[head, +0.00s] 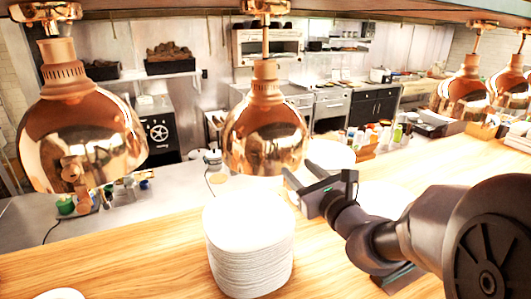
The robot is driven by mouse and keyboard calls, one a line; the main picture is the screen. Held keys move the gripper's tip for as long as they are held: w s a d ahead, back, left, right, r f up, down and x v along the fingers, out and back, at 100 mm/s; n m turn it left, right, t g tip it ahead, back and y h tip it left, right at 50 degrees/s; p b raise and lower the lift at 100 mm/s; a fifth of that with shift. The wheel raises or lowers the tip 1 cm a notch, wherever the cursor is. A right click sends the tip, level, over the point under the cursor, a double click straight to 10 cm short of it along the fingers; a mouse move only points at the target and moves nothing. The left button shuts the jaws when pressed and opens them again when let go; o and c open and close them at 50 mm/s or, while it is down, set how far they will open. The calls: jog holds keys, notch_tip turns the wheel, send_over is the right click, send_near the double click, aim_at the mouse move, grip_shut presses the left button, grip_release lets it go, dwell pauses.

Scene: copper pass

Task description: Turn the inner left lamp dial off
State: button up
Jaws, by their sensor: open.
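Copper heat lamps hang over the wooden pass counter. The far left lamp (70,125) is large and near. The second lamp from the left (262,130) hangs above a stack of white plates. Two more lamps (463,97) hang close together at the far right. No lamp dial can be made out clearly. My gripper (296,166) is open, with nothing seen between its fingers. It is just right of and slightly below the second lamp's shade; whether it touches the shade cannot be told.
The tall plate stack (248,250) stands on the wooden counter (135,257) below my gripper. Part of another white dish (60,294) shows at the bottom left. Bottles and small containers (372,138) stand behind my arm. The counter left of the stack is mostly clear.

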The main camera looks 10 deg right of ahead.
aim_at(290, 160)
jog(key=shift+x, duration=1.4)
jog(key=shift+d, duration=0.1)
jog(key=shift+c, duration=0.5)
grip_shut()
